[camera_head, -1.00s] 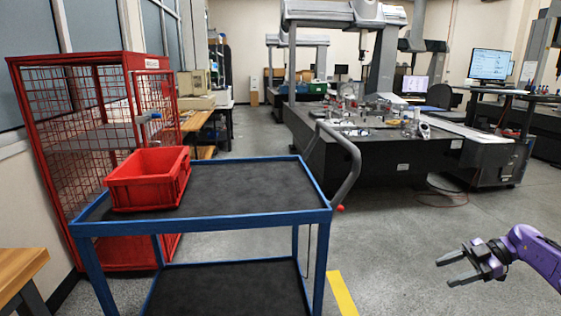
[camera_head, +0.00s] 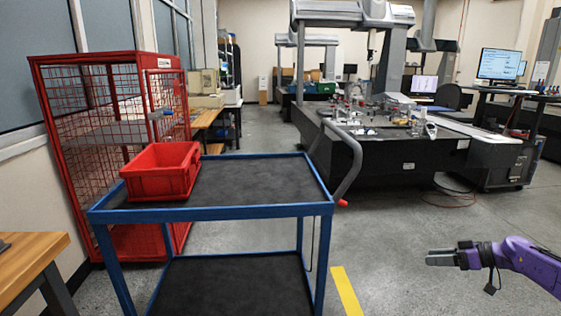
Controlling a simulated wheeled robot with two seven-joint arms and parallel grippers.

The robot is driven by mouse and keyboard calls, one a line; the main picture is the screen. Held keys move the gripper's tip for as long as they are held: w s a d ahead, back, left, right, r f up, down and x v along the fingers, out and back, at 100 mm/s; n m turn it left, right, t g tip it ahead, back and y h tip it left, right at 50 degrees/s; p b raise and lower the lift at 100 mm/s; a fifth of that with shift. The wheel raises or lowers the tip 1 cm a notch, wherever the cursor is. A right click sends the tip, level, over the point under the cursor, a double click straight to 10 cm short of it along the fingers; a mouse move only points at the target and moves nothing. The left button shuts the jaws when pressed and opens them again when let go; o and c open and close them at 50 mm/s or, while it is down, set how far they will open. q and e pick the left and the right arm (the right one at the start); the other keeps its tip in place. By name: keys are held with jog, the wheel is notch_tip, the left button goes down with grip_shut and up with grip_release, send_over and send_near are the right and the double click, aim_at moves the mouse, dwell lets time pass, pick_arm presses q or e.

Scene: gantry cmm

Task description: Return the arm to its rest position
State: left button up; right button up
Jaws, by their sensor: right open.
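My right arm is purple and comes in from the lower right edge of the head view. Its dark gripper (camera_head: 440,257) points left, over the grey floor, with its fingers seen nearly edge-on. It is open, and nothing shows between the fingers. It is well to the right of the blue cart and apart from everything around it. My left gripper is not in view.
A blue cart (camera_head: 240,211) with a dark top stands in front, bearing a red bin (camera_head: 161,171) at its left. A red mesh cage (camera_head: 110,62) stands behind it. A wooden table (camera_head: 30,262) is at lower left. The measuring machine's dark base (camera_head: 385,160) stands behind right. Floor between is clear.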

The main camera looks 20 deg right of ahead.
jog(key=w+a+f+m+h+p, duration=0.2)
jog(key=w+a+f+m+h, duration=0.4)
jog(key=a+f+m, duration=0.55)
jog(key=s+a+f+m+g+h+p, duration=0.2)
jog(key=s+a+f+m+g, duration=0.15)
jog(key=a+f, duration=0.45)
jog(key=s+a+m+h+p, duration=0.1)
jog(key=s+a+h+p, duration=0.1)
jog(key=s+a, duration=0.5)
jog(key=s+a+h+p, duration=0.1)
jog(key=s+a, duration=0.1)
jog(key=s, duration=0.8)
jog(key=s+r+n+g+p, duration=0.1)
jog(key=s+r+n+p, duration=0.1)
jog(key=s, duration=0.7)
jog(key=s+a+r+n+g+h+p, duration=0.1)
jog(key=s+r+n+g+p, duration=0.1)
jog(key=s, duration=0.7)
jog(key=shift+s+a+r, duration=0.2)
jog(key=shift+a, duration=0.05)
